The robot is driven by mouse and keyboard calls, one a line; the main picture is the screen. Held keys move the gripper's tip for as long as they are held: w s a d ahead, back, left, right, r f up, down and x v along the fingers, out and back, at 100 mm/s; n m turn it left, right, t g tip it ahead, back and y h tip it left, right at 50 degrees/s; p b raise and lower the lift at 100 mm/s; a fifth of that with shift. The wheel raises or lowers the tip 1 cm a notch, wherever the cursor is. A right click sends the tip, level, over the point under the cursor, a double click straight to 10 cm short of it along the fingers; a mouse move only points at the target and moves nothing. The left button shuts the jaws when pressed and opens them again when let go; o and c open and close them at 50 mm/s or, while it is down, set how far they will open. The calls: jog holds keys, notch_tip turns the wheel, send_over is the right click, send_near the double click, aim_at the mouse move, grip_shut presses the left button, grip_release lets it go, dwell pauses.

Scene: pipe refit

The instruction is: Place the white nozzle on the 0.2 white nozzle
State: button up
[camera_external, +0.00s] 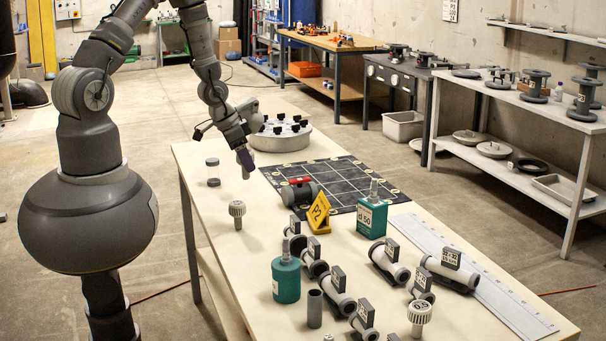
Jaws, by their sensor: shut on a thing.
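My gripper (245,160) points down above the table's left side, just left of the dark grid mat. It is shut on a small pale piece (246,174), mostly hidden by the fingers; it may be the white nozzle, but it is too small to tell. One pale ribbed nozzle (237,210) stands upright on the bare table below and in front of my gripper, apart from it. Another pale ribbed nozzle (419,314) stands upright near the table's front edge. I cannot read a 0.2 mark on either.
The grid mat (338,190) has a dark valve (299,193) on it.

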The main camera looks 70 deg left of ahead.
jog(key=s+a, duration=0.1)
jog(key=s, duration=0.2)
jog(key=b, duration=0.2)
send_over(237, 203)
jog(key=shift+n, duration=0.4)
jog(key=shift+a+f, duration=0.1)
jog(key=shift+f, duration=3.65)
jog(key=o, duration=1)
jog(key=shift+r+p, duration=0.3)
jog(key=shift+p, duration=0.05)
jog(key=p+v, duration=0.2)
jog(key=v, duration=0.9)
jog(key=shift+s+r+p, duration=0.25)
jog(key=shift+r+p, duration=0.05)
jog(key=shift+r, duration=0.05)
